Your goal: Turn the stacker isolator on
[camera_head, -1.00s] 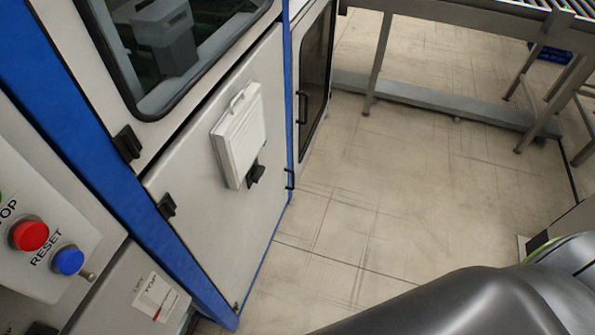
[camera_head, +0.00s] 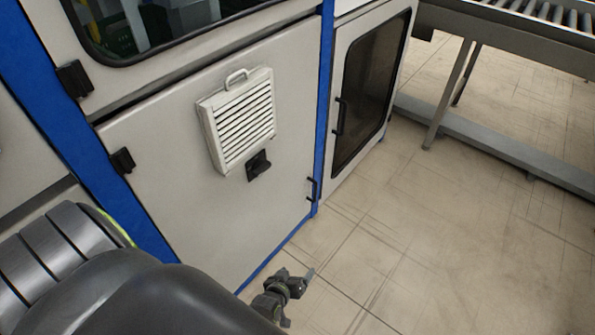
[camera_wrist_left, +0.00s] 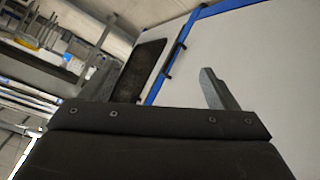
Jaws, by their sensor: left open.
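A small black rotary switch (camera_head: 258,164), which looks like the isolator, sits on the grey cabinet door (camera_head: 165,165) just below a white louvred vent. Its handle looks tilted, and I cannot read any marking on it. My left gripper (camera_head: 300,296) is at the bottom of the head view, low in front of the door and well below the switch. It is open and empty. In the left wrist view its two fingers (camera_wrist_left: 158,88) stand wide apart, with the pale panel and blue frame beyond; the switch does not show there. My right gripper is not in view.
The white vent (camera_head: 240,122) with a loop handle sticks out above the switch. Black hinges (camera_head: 121,161) and a door handle (camera_head: 312,189) also project. A dark-windowed door (camera_head: 368,92) and a roller conveyor (camera_head: 520,25) stand to the right. The tiled floor (camera_head: 420,235) is clear.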

